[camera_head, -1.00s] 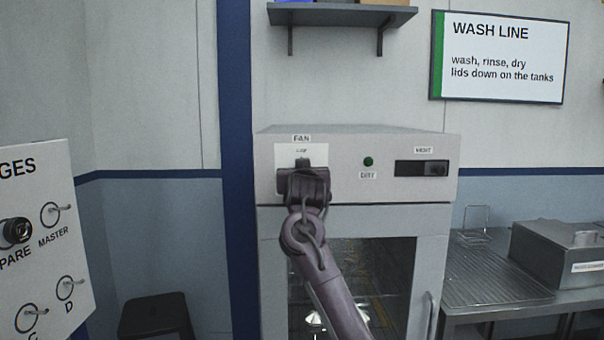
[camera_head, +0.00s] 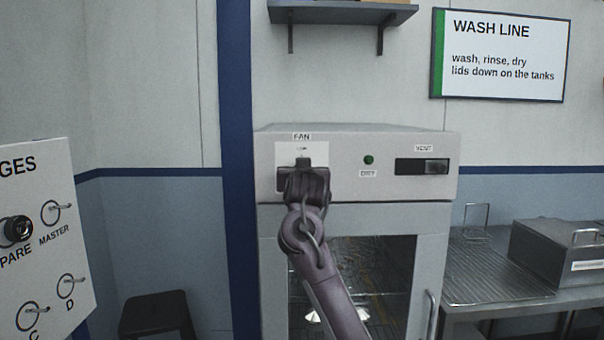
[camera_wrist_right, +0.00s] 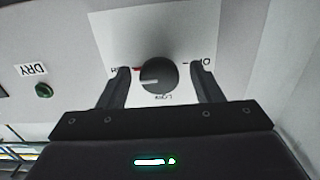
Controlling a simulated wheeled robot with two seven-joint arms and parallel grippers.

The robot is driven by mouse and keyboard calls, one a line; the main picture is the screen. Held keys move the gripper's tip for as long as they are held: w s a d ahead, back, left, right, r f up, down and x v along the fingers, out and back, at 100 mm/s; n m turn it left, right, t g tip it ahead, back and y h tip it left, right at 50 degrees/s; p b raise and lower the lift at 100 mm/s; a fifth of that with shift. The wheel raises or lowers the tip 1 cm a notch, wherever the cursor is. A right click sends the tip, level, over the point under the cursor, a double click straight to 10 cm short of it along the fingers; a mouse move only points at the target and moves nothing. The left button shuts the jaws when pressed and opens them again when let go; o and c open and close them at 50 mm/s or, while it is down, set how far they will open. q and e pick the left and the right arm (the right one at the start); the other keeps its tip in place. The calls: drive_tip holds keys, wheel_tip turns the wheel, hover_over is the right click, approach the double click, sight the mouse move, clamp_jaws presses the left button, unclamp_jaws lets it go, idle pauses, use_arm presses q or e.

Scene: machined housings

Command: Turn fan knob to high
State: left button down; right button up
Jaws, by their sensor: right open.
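The fan knob (camera_wrist_right: 159,76) is round and dark grey, on a white label plate on the dryer's front panel. Its white pointer line points left in the right wrist view, toward a red mark and a label partly hidden by a finger. Other lettering sits below and to the right of the knob. My right gripper (camera_wrist_right: 159,70) is open, one finger on each side of the knob, with visible gaps. In the head view my right gripper (camera_head: 303,178) covers the knob below the FAN label (camera_head: 302,137). My left gripper is not in view.
A green DRY light (camera_head: 369,160) and a dark VENT slider (camera_head: 422,167) sit right of the knob. The glass-fronted dryer door (camera_head: 430,240) is below. A gauge board (camera_head: 50,240) stands at the left, and a steel bench (camera_head: 490,285) at the right.

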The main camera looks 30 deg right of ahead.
drive_tip(key=b+v, duration=0.2)
drive_tip(key=v, duration=0.5)
drive_tip(key=shift+s+a, duration=0.2)
drive_tip(key=shift+s, duration=0.15)
